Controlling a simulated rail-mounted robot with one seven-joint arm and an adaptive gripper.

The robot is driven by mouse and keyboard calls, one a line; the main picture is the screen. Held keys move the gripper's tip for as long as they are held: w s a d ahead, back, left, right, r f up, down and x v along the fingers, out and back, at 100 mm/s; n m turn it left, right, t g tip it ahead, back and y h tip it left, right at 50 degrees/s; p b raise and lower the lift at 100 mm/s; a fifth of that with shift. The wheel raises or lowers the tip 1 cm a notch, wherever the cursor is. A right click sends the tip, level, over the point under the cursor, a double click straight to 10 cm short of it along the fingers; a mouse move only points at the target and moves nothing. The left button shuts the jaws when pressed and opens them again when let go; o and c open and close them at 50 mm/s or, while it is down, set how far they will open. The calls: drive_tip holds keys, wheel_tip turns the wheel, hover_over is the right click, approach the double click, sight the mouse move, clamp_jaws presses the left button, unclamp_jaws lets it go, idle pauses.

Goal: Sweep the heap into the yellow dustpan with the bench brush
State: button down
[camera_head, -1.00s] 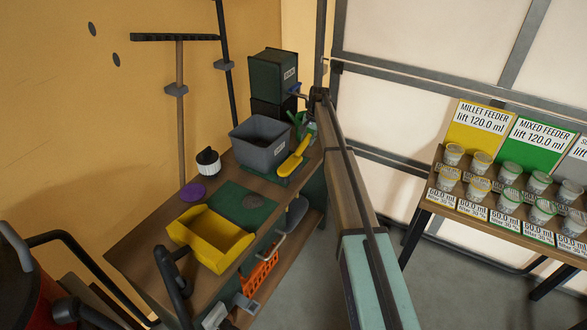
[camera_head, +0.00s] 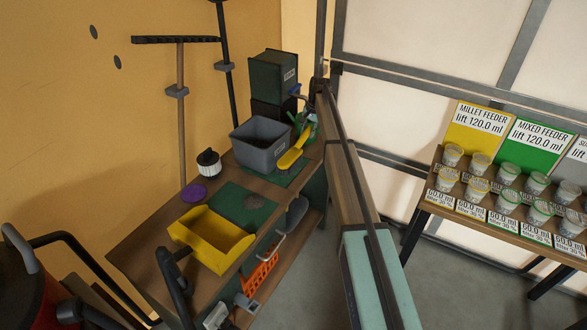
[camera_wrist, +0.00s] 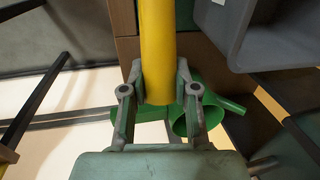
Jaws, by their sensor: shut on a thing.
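The bench brush (camera_head: 291,158) has a yellow handle and is beside the grey bin in the head view. My gripper (camera_wrist: 158,82) is shut on its yellow handle (camera_wrist: 157,40) in the wrist view; the bristles are out of that view. I cannot make out my gripper clearly in the head view. The yellow dustpan (camera_head: 205,248) lies on the wooden bench towards the near side.
A grey bin (camera_head: 262,155) stands behind the mat; it also shows in the wrist view (camera_wrist: 270,35). A white, black-topped jar (camera_head: 209,163) and purple disc (camera_head: 195,193) are at left.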

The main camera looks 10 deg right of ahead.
drive_tip(key=shift+r, duration=0.85)
idle(0.5)
drive_tip(key=shift+r+p, duration=0.35)
drive_tip(key=shift+p, duration=0.05)
wheel_tip(320, 180, up, 6)
drive_tip(key=shift+f+p, duration=0.25)
drive_tip(key=shift+p, duration=0.6)
drive_tip(key=s+a+f+m+h, duration=0.1)
drive_tip(key=s+a+m+h, duration=0.15)
drive_tip(key=s+m, duration=0.85)
drive_tip(key=s+a+m+h, duration=0.1)
drive_tip(key=s+a+m, duration=0.3)
drive_tip(key=s+m, duration=0.7)
wheel_tip(320, 180, down, 7)
drive_tip(key=s+n+b, duration=0.3)
drive_tip(key=b, duration=0.1)
drive_tip(key=shift+a+f+n+t, duration=0.15)
drive_tip(key=shift+n+t, duration=0.15)
